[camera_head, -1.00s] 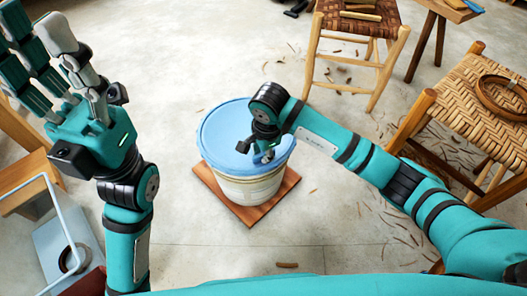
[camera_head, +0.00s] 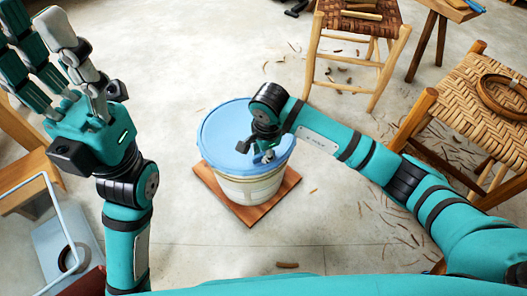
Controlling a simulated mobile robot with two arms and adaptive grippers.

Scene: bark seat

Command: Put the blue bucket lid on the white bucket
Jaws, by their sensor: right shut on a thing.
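The white bucket (camera_head: 246,189) stands upright on a square brown wooden board on the floor. The blue bucket lid (camera_head: 221,138) lies over the bucket's top and covers its opening. Whether it is pressed down all round I cannot tell. My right gripper (camera_head: 258,157) is over the right part of the lid, shut on it, and my wrist hides some of the lid behind it. My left gripper (camera_head: 50,60) is raised at the upper left, away from the bucket, with its fingers pointing up. I see nothing held in it.
The wooden board (camera_head: 215,192) shows around the bucket's base. Woven-seat stools (camera_head: 362,22) stand at the back right, and a larger woven seat (camera_head: 470,100) stands at the right. Bark shavings lie on the floor. A wooden chair (camera_head: 28,165) is at the left. Floor left of the bucket is clear.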

